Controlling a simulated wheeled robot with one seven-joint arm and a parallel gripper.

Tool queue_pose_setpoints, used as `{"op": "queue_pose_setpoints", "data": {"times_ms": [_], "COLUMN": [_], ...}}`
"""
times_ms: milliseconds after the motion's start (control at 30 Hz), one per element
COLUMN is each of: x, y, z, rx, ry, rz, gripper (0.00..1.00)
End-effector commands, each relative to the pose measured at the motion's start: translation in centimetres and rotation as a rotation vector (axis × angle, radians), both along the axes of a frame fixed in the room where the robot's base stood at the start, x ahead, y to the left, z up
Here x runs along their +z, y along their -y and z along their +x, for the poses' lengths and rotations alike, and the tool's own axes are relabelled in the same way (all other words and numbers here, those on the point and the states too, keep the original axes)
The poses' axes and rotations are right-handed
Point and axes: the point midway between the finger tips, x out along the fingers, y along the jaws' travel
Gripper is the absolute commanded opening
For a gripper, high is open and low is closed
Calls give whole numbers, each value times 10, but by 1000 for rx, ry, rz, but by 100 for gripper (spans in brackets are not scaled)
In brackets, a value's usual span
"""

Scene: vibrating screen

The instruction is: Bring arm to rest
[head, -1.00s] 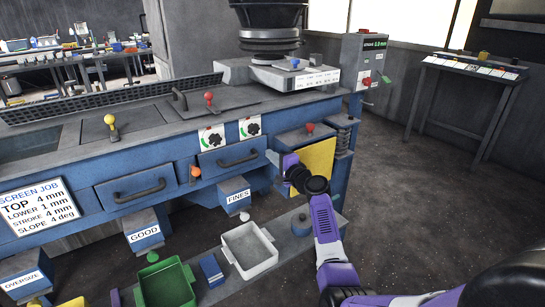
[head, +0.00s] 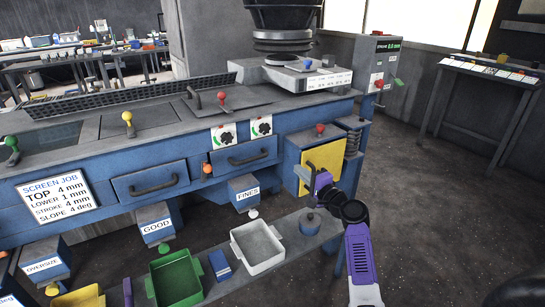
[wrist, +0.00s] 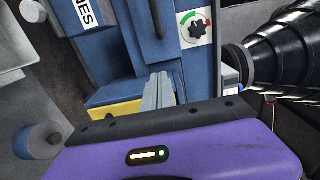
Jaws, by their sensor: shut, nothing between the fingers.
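My arm reaches up from the lower right in the head view, with a purple forearm and black joints. My gripper (head: 309,177) is in front of the yellow panel (head: 325,158) at the right end of the blue vibrating screen machine (head: 90,165). In the wrist view my gripper (wrist: 160,88) shows as two grey fingers lying side by side, shut and empty. The yellow panel (wrist: 115,108) is partly hidden behind them there. I cannot tell whether the fingertips touch the machine.
A white tray (head: 238,258), a green tray (head: 153,285) and a yellow tray (head: 98,302) stand on the low shelf below the spouts. A control box (head: 378,60) stands at the back right. A side table (head: 490,68) is farther right. Open floor (head: 430,210) lies between.

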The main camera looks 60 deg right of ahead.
Motion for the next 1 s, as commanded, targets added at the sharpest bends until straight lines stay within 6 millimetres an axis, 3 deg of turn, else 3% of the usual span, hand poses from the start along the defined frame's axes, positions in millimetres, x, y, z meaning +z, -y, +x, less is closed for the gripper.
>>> {"op": "queue_pose_setpoints", "data": {"times_ms": [333, 467, 533, 767, 1000], "x": [1, 20, 21, 14, 15], "y": [4, 20, 16, -47, -157], "z": [-4, -18, -30, -46, -60], "rx": [-24, -121, -176, -227, -165], "ry": [-11, -78, -152, -376, -563], "rz": [-28, -161, -252, -506, -798], "gripper": [0, 0, 0, 0, 0]}}
